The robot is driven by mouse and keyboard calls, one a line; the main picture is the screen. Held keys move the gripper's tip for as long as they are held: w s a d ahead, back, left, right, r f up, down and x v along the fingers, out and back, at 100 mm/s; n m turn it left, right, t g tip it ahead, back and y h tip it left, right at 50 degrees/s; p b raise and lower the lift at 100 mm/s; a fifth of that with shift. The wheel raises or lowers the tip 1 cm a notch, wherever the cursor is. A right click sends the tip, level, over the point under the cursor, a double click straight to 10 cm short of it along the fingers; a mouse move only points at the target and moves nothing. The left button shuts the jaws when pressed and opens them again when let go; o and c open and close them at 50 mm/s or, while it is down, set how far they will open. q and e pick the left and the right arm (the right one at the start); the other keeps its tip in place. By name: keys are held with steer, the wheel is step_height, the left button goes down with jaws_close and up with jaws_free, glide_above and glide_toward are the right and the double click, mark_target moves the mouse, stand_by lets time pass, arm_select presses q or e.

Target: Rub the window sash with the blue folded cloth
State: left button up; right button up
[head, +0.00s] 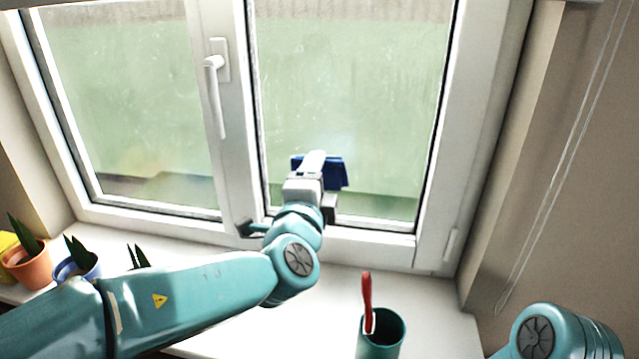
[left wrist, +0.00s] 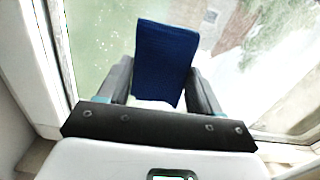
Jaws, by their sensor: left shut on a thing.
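The blue folded cloth (head: 335,172) is at the lower part of the right-hand window sash, in front of the glass. My left gripper (head: 314,165) is shut on the cloth, and its arm hides part of it. In the left wrist view the cloth (left wrist: 165,58) stands out between the two fingers of my left gripper (left wrist: 160,90), with the glass behind it. I cannot tell whether the cloth touches the glass. The white window sash (head: 372,222) frames the pane. Of my right arm only a teal link shows at the lower right; its gripper is out of view.
A white handle (head: 216,90) sticks out from the middle window frame. A teal cup (head: 381,340) with a red-handled tool (head: 367,300) stands on the white sill. Potted plants (head: 28,262) stand at the sill's left. A blind cord (head: 553,190) hangs at the right.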

arm_select(q)
steer(key=s, duration=0.1)
steer(key=s+b, duration=0.1)
steer(key=shift+s+a, duration=0.35)
arm_select(e)
steer(key=shift+s+f, duration=0.1)
steer(key=shift+f, duration=0.85)
